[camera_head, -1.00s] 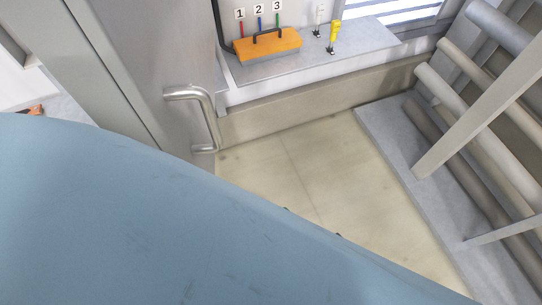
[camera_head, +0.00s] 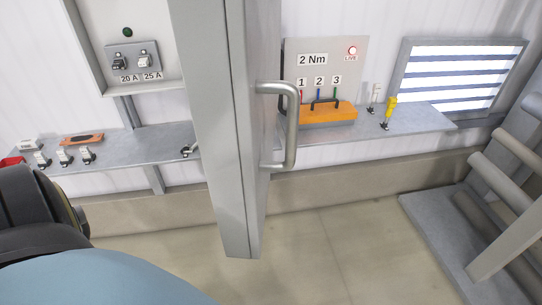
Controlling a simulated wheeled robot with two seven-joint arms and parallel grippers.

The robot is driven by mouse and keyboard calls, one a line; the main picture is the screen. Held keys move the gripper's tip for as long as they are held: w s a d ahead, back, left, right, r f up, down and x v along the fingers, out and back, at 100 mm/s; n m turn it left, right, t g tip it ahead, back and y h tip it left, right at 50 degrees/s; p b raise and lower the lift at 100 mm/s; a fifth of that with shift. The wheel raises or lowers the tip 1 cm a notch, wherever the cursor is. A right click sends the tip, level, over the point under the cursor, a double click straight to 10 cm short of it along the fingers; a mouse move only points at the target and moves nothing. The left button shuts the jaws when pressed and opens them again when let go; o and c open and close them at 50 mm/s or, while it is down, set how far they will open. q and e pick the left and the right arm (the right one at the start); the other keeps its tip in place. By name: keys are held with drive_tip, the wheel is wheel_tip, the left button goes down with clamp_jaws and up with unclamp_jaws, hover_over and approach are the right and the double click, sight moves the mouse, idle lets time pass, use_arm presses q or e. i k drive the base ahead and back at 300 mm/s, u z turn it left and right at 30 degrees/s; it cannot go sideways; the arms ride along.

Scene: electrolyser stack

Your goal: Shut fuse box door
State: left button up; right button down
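A grey fuse box (camera_head: 90,50) is on the wall at the upper left, its front uncovered, with two switches or fuses labelled 20 A and 25 A (camera_head: 133,62) inside. A tall grey door (camera_head: 222,150) stands open in the middle, seen nearly edge-on and sticking out towards me. A silver bar handle (camera_head: 291,125) is on its right face. The door's hinge side is not clearly visible. Neither of my grippers is in view; only parts of my own arm or body show at the lower left.
A grey shelf (camera_head: 120,150) behind the door carries small fuse-like parts and an orange-brown item (camera_head: 82,139). Another shelf (camera_head: 425,119) holds an orange tool block (camera_head: 330,117) and a yellow tool (camera_head: 389,112). A pipe rack (camera_head: 500,200) stands at the right. The floor between is clear.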

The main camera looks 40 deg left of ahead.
sight(229, 52)
drive_tip(key=z, duration=0.6)
drive_tip(key=i, duration=0.35)
drive_tip(key=u, duration=1.7)
